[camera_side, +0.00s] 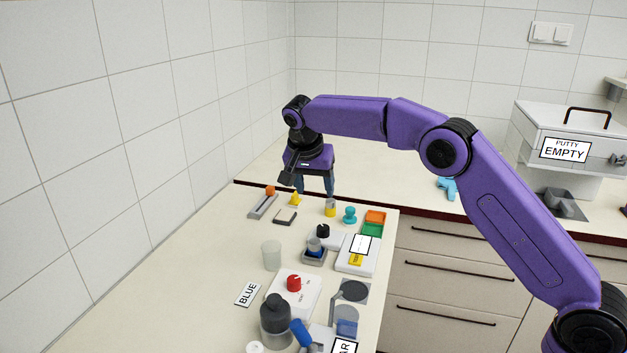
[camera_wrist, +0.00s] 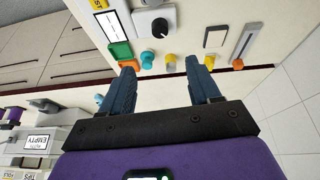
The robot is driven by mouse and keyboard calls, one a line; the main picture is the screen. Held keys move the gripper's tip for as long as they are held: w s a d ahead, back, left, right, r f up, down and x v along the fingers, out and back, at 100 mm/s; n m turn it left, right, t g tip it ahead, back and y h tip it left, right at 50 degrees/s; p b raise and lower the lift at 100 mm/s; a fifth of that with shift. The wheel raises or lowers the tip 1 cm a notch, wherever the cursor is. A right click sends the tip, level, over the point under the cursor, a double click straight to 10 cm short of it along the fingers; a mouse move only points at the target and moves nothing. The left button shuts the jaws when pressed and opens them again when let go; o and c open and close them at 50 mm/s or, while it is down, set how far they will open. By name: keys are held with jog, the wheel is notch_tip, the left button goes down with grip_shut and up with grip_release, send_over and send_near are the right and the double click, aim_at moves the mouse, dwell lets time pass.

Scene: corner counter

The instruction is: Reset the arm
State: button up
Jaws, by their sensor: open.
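My purple arm reaches across the corner counter in the side view. My gripper (camera_side: 314,186) points down above the far part of the near counter, behind the yellow cone and the yellow-topped cylinder. In the wrist view, the two dark blue fingers of my gripper (camera_wrist: 165,85) are spread apart with nothing between them. Near the fingertips in that view are a teal knob (camera_wrist: 147,60), a yellow piece (camera_wrist: 170,64) and a second yellow piece (camera_wrist: 209,61). I cannot tell the exact height of the fingertips above the counter.
Nearby are a slider with an orange knob (camera_side: 263,205), a teal knob (camera_side: 350,215) and orange and green trays (camera_side: 374,217). Nearer stand a red-knob box (camera_side: 296,293), a frosted cup (camera_side: 271,255) and a dark bottle (camera_side: 275,318). A box labelled "PUTTY EMPTY" (camera_side: 530,128) stands right. Tiled walls (camera_side: 140,110) bound the corner.

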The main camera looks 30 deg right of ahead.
jog(key=shift+v, duration=0.75)
jog(key=s+r+n+g+y, duration=0.1)
jog(key=s+n+y, duration=0.2)
jog(key=s+n, duration=1.25)
jog(key=s+d+f+n, duration=0.2)
jog(key=s+d, duration=0.3)
jog(key=s, duration=0.5)
jog(key=s+d+f+n+g, duration=0.1)
jog(key=s+d, duration=0.3)
jog(key=s, duration=0.7)
jog(key=s+d+f+n, duration=0.2)
jog(key=s+d, duration=0.3)
jog(key=s, duration=0.5)
jog(key=shift+s+d+f+n+g+y, duration=0.25)
jog(key=shift+d+f+n+g+y, duration=0.15)
jog(key=shift+f, duration=0.1)
